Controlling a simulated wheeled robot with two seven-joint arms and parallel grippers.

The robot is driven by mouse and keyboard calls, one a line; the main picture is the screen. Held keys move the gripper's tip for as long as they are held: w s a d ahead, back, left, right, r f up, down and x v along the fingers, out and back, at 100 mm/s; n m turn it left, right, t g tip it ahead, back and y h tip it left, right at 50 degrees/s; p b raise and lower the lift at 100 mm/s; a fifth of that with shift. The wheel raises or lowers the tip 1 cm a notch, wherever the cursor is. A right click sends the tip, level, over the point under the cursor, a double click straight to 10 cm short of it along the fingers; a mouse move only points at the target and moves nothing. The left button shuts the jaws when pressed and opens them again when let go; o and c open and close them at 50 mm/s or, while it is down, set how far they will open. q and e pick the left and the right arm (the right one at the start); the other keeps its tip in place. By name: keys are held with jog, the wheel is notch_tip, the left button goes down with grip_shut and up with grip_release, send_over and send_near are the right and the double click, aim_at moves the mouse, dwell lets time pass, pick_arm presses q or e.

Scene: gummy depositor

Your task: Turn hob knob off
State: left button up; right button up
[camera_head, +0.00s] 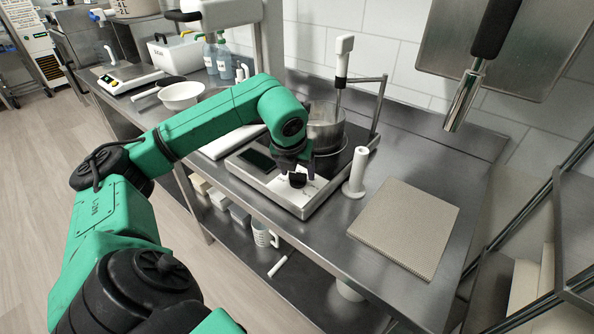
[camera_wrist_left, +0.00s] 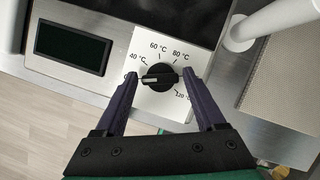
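The hob (camera_head: 300,205) is a flat steel unit on the bench, with a dark display (camera_wrist_left: 70,47) and a white dial plate. Its black round knob (camera_wrist_left: 159,77) has a raised grip with a white mark pointing left, towards the low end of the temperature scale. The lowest label is partly covered by a finger. The knob also shows below my gripper in the head view (camera_head: 297,181). My left gripper (camera_wrist_left: 160,74) is open, its dark fingers on either side of the knob with small gaps visible. My right gripper is out of view.
A white upright cylinder (camera_head: 356,172) stands close to the hob's right. A grey mat (camera_head: 407,226) lies further right. A black-handled metal tool (camera_head: 480,60) is at upper right.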

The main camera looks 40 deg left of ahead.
pick_arm(q)
jog(key=shift+o, duration=0.3)
jog(key=shift+s+r, duration=0.1)
jog(key=shift+r, duration=0.1)
jog(key=p+v, duration=0.1)
jog(key=v, duration=1.3)
jog(key=shift+d, duration=0.15)
